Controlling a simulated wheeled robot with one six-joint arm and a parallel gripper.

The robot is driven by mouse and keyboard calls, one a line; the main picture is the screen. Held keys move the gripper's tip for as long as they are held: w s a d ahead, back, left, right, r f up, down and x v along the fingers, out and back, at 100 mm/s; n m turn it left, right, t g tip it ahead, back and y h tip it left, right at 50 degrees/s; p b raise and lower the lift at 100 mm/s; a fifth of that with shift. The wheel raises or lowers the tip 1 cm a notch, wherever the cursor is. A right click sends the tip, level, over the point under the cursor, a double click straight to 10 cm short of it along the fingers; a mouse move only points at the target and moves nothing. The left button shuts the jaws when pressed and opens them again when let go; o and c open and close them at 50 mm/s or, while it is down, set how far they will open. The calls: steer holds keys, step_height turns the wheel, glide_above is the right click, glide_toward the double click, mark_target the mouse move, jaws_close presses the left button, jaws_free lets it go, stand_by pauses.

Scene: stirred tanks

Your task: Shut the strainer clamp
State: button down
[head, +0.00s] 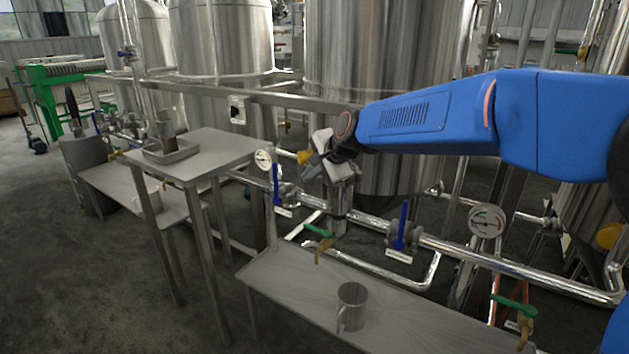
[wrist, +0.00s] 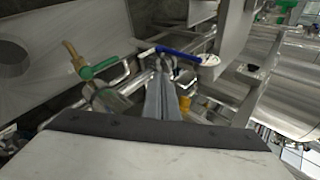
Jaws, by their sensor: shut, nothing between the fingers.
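The strainer seems to be the upright metal body (head: 339,205) on the pipe, just below my gripper in the head view. Its clamp is too small and too covered by my gripper to make out, so I cannot tell whether it is open or shut. My gripper (head: 316,170) is shut and empty, pointing down towards the pipework. In the wrist view the fingers (wrist: 161,70) are together among metal fittings. A dark metal fitting (wrist: 186,76) lies just right of the fingertips; I cannot tell if they touch.
A green-handled valve (head: 319,231) hangs low, near blue handles (head: 276,184) (head: 402,227) and gauges (head: 264,159) (head: 486,221). A metal mug (head: 351,306) stands on the low bench (head: 290,290). A taller table (head: 215,150) stands left. Tanks (head: 385,60) block the back.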

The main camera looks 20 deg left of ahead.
steer(key=shift+w+a, duration=0.3)
steer(key=shift+w, duration=0.45)
steer(key=shift+w+a, duration=0.3)
steer(key=shift+w, duration=0.4)
steer(key=shift+s, duration=0.1)
